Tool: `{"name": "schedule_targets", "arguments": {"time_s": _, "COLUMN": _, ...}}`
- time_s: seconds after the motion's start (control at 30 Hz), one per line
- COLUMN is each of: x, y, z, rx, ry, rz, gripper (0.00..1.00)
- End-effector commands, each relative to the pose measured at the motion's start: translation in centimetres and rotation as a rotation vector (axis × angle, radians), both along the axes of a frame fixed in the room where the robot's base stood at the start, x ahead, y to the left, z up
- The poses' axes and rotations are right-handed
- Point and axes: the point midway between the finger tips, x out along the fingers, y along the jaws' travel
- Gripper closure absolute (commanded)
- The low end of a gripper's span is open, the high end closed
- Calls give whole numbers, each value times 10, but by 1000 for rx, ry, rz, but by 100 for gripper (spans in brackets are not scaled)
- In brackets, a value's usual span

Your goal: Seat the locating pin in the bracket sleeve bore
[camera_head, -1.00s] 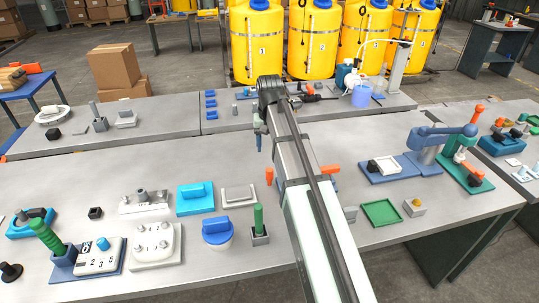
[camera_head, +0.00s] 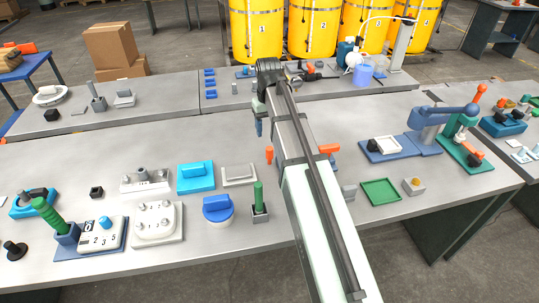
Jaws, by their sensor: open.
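My arm reaches from the bottom edge over the bench to its wrist (camera_head: 270,70). What looks like part of my gripper (camera_head: 259,127) hangs below the wrist, left of the arm. The fingertips are too small and partly hidden to make out, and nothing is seen held. I cannot pick out the locating pin for certain. A grey upright rod on a small base (camera_head: 96,98) stands on the rear bench at left. A pale bracket with a short upright cylinder (camera_head: 143,179), possibly the sleeve, sits on the front bench. Its bore cannot be made out.
A green upright handle in a grey block (camera_head: 259,198), a blue round knob (camera_head: 217,208) and a bright blue block (camera_head: 196,176) stand left of my arm. A green tray (camera_head: 381,192) and a blue-and-green press (camera_head: 455,130) are to the right.

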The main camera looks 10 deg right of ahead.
Motion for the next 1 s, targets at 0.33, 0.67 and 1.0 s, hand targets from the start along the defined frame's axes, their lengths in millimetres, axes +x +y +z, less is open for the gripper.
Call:
{"name": "schedule_targets", "arguments": {"time_s": 0.33, "x": 1, "y": 0, "z": -1, "rx": 7, "ry": -9, "rz": 601, "gripper": 41}}
{"name": "schedule_targets", "arguments": {"time_s": 0.67, "x": 2, "y": 0, "z": -1, "rx": 9, "ry": -15, "rz": 1115, "gripper": 41}}
{"name": "schedule_targets", "arguments": {"time_s": 1.0, "x": 2, "y": 0, "z": -13, "rx": 12, "ry": -14, "rz": 1259, "gripper": 41}}
